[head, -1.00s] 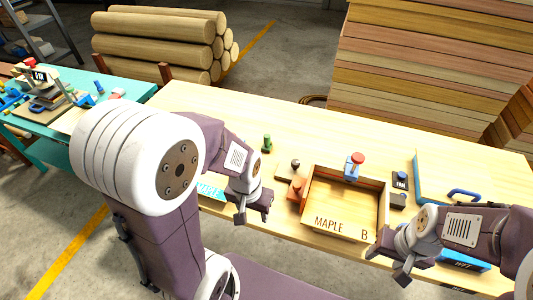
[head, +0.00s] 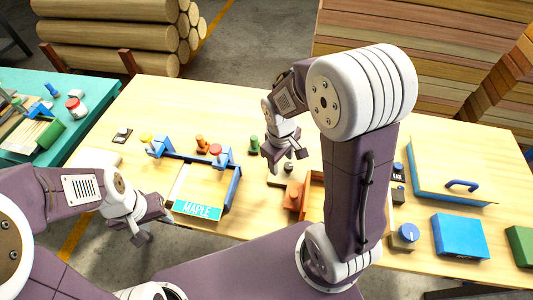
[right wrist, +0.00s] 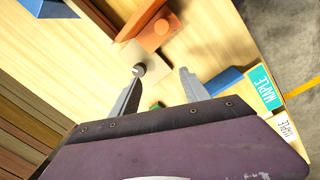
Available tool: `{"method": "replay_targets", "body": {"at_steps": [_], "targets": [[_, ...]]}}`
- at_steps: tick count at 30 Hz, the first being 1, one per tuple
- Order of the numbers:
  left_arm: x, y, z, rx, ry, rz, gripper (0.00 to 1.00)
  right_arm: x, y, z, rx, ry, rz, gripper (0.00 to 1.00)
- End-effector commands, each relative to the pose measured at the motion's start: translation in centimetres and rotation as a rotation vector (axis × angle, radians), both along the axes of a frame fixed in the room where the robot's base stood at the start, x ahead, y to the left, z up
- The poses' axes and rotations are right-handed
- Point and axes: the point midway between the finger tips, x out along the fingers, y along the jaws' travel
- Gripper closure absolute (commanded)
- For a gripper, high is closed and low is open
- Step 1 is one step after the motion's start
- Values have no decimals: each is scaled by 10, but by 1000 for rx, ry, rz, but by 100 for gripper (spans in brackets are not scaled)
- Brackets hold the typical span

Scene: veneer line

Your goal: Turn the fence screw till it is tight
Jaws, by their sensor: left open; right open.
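A blue fence frame (head: 236,186) stands on the left half of the table around a pale board with a MAPLE label (head: 197,211). A red round knob (head: 215,149) and a yellow one (head: 147,138) sit at its blue blocks; I cannot tell which is the fence screw. My right gripper (head: 285,165) is open over a small grey ball knob (head: 289,167) by an orange block (head: 293,195). In the right wrist view the knob (right wrist: 139,70) lies near one fingertip of the open gripper (right wrist: 162,72). My left gripper (head: 152,225) is open and empty at the table's front edge.
An orange knob (head: 202,143) and a green peg (head: 254,145) stand behind the frame. Blue boxes (head: 459,236) lie at the right. A teal bench (head: 85,88) stands at the left.

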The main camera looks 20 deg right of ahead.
Motion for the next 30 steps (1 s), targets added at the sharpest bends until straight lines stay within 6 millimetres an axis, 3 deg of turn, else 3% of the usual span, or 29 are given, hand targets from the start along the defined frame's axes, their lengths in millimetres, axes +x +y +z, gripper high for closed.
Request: {"method": "replay_targets", "body": {"at_steps": [6,13,18,26,30], "targets": [[0,0,33,0,0,0,50,44,-10,8,-93,82,250,46],[0,0,76,0,0,0,50,81,-17,-6,-187,215,503,46],[1,0,108,0,0,0,50,83,-17,-33,-223,330,629,46],[1,0,110,0,0,0,50,78,-17,-52,-228,364,656,46],[1,0,120,0,0,0,50,73,-24,-68,-227,368,655,46]]}}
